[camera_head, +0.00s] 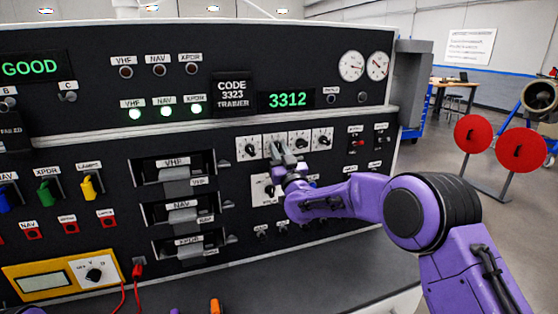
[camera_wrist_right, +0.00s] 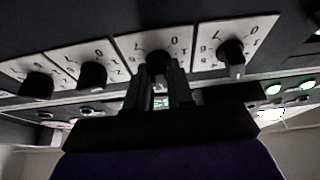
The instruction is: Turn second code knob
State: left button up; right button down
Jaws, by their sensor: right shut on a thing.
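A row of white-plated code knobs runs across the black panel. The first code knob (camera_head: 249,148) is at the left of the row; it also shows in the wrist view (camera_wrist_right: 232,48). The second code knob (camera_wrist_right: 157,58) is between the fingers of my right gripper (camera_wrist_right: 164,90), which is shut on it. In the head view my right gripper (camera_head: 279,153) covers most of that knob. The third (camera_head: 299,142) and fourth (camera_head: 322,139) knobs are free to its right. The green code display (camera_head: 287,100) reads 3312. My left gripper is not in view.
A sign (camera_head: 232,94) reads CODE 3323 TRAINER. Slotted radio units (camera_head: 180,190) protrude left of my right gripper. Two dials (camera_head: 363,66) sit at the upper right. A yellow meter (camera_head: 62,277) with red leads is at the lower left.

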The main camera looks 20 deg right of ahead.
jog(key=shift+n+g+y+b, duration=0.3)
jog(key=shift+n+y+b, duration=1.05)
jog(key=shift+n, duration=1.15)
jog(key=shift+d, duration=0.1)
jog(key=c, duration=1.1)
grip_release()
jog(key=shift+s+f+b, duration=0.2)
jog(key=shift+s+b, duration=0.05)
jog(key=shift+b, duration=0.05)
jog(key=b+v, duration=0.4)
jog(key=v, duration=0.6)
jog(key=shift+r, duration=0.1)
